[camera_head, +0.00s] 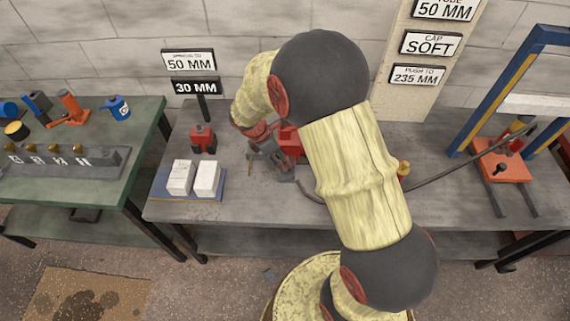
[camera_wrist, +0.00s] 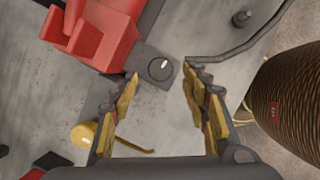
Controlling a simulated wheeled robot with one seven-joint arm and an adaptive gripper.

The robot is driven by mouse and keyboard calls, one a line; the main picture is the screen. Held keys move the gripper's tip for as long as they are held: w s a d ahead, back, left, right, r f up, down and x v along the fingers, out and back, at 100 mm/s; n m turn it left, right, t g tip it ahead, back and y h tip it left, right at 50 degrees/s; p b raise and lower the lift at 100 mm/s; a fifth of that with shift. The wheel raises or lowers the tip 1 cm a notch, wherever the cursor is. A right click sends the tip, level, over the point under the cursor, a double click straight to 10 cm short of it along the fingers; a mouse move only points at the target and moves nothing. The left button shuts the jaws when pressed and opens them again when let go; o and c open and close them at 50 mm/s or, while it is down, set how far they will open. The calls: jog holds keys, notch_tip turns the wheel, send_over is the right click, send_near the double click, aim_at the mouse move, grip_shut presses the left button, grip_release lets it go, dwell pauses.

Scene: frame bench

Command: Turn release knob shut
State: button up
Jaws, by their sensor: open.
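A dark round knob (camera_wrist: 161,68) with a pale mark on top sits on a small grey block (camera_wrist: 146,58) in the wrist view. It looks like the release knob. The block adjoins a red pump body (camera_wrist: 100,33), which also shows in the head view (camera_head: 291,142), partly behind my arm. My gripper (camera_wrist: 161,82) is open, its worn yellow-padded fingers on either side of the knob's line in the picture. Nothing is between the pads, and I cannot tell their height above the knob. In the head view my gripper (camera_head: 268,157) is beside the red pump body.
A yellow round part (camera_wrist: 84,135) with a thin rod lies left of the fingers. A dark hose (camera_head: 440,177) runs to the blue press frame (camera_head: 492,95) at right. White blocks (camera_head: 206,179) and a red item (camera_head: 203,138) stand left on the grey bench (camera_head: 235,203).

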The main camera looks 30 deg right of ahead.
aim_at(287, 167)
jog(key=b+x, duration=0.1)
jog(key=x, duration=0.3)
jog(key=shift+r, duration=0.1)
jog(key=shift+c, duration=1)
jog(key=c, duration=1)
jog(key=shift+o, duration=0.2)
